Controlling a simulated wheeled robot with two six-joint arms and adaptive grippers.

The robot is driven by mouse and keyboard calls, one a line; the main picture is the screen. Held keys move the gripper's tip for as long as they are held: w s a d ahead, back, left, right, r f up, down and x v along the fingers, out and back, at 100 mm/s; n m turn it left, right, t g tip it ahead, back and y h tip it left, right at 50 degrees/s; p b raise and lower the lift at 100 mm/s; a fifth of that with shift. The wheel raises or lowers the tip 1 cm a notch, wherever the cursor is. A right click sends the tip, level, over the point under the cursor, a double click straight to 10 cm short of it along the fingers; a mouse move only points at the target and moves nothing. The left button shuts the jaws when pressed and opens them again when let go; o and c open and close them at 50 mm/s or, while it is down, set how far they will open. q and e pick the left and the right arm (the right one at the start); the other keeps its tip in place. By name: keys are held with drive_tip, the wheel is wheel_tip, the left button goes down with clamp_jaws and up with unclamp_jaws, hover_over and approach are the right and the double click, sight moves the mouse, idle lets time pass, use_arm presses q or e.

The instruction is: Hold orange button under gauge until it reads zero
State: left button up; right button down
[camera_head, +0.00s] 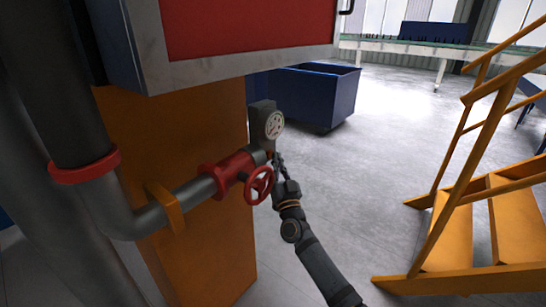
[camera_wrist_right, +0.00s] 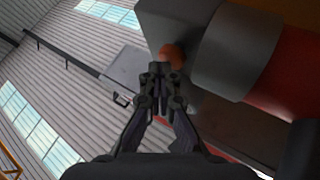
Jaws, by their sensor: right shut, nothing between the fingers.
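The round gauge (camera_head: 274,125) has a pale face on a dark grey housing at the end of the pipe; its reading is too small to tell. The orange button (camera_wrist_right: 172,55) shows in the right wrist view on the underside of the dark housing (camera_wrist_right: 165,22). My right gripper (camera_head: 278,160) is shut and empty just below the gauge. In the right wrist view its fingertips (camera_wrist_right: 160,70) are right at the button, overlapping its lower edge; I cannot tell whether they touch it. My left gripper is not in view.
A red valve wheel (camera_head: 260,185) sits close left of my right gripper, on the grey pipe (camera_head: 160,215) with red fittings. An orange pillar (camera_head: 215,255) stands behind. Yellow stairs (camera_head: 475,220) are at right, a blue bin (camera_head: 310,95) farther back. Floor between is clear.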

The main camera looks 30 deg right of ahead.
drive_tip(key=shift+s+d+p, duration=0.35)
drive_tip(key=shift+s+p, duration=0.3)
drive_tip(key=shift+s, duration=0.2)
drive_tip(key=s+p, duration=0.1)
drive_tip(key=s+d+p, duration=0.1)
drive_tip(key=s, duration=0.1)
drive_tip(key=s+d+p, duration=0.1)
drive_tip(key=shift+s, duration=0.3)
drive_tip(key=shift+f, duration=0.15)
idle(0.3)
